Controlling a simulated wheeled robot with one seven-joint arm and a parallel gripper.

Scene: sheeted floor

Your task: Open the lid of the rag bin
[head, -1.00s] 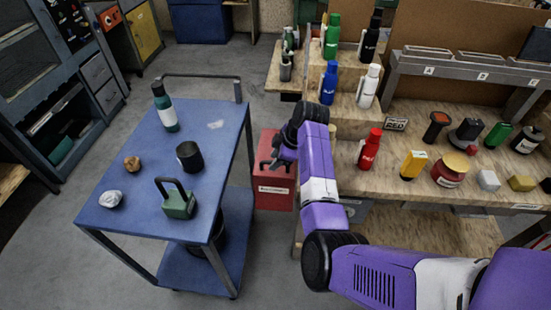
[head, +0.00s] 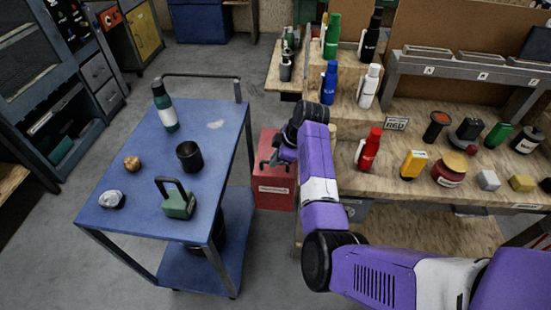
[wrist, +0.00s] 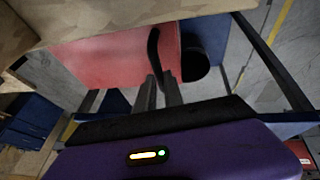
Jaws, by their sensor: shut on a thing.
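The red rag bin (head: 273,199) stands on the floor between the blue cart and the wooden workbench, with a white label on its front. My gripper (head: 267,163) is at the bin's top and hides part of it. In the wrist view, the red lid (wrist: 112,62) fills the upper middle. A dark curved handle (wrist: 153,48) runs down to my gripper's fingers (wrist: 160,92), which are shut on it. The lid looks down on the bin; whether there is any small gap is hidden.
The blue cart (head: 228,122) stands close on the left, holding a bottle, a black cup and a green weight-like block. The wooden workbench (head: 345,180) is close on the right, with several bottles and tools. Grey floor is open behind the bin.

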